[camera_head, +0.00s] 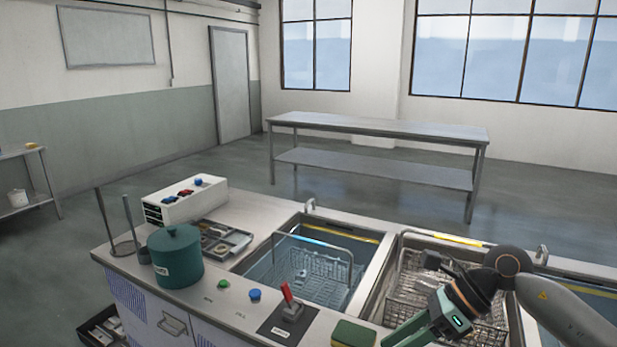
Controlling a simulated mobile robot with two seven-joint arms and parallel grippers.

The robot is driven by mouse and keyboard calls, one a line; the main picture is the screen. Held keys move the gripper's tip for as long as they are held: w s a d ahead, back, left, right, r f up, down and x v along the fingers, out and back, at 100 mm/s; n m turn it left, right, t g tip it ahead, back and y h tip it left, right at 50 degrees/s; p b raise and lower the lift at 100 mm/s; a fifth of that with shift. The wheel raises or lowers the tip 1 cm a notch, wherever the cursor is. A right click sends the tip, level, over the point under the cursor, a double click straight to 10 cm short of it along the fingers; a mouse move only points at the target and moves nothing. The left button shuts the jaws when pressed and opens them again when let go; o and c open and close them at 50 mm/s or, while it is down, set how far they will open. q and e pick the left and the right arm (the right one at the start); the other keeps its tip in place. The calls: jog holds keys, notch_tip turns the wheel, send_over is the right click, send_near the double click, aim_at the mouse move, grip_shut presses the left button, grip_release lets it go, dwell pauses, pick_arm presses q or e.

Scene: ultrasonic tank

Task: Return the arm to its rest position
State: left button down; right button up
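My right arm (565,305) comes in from the lower right and bends at a dark joint with an orange ring. Its green and black gripper (425,325) is over the front of the right-hand basin, near the counter's front edge. Its fingers are not clear and run toward the bottom edge, so I cannot tell whether it is open or shut or holds anything. My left arm and gripper are not in view.
Wire baskets sit in the left basin (262,272) and around the right basin (395,262). A red lever (288,293), a green sponge (353,334), a teal lidded pot (175,258) and a white control box (187,200) are on the counter. An empty steel table (380,128) stands behind.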

jog(key=s+a+m+t+y, duration=0.2)
jog(key=a+m+t+y, duration=0.4)
jog(key=a+m+y, duration=0.65)
jog(key=d+f+m+t+h, duration=0.45)
jog(key=f+m+h, duration=0.2)
jog(key=m, duration=0.45)
jog(key=d+f+m+t+h, duration=0.4)
jog(key=f+m+t+h, duration=0.25)
jog(key=m, duration=0.55)
jog(key=s+d+f+m+g+h, duration=0.2)
jog(key=s+f+m+g+h, duration=0.1)
jog(key=s+f+m, duration=0.2)
jog(key=s+d+f+m+g+h, duration=0.3)
jog(key=s+f+m, duration=0.3)
jog(key=s+f, duration=0.3)
notch_tip(320, 180, down, 4)
jog(key=shift+s+d+r+g, duration=0.15)
jog(key=shift+s+g, duration=0.25)
jog(key=shift+g, duration=0.3)
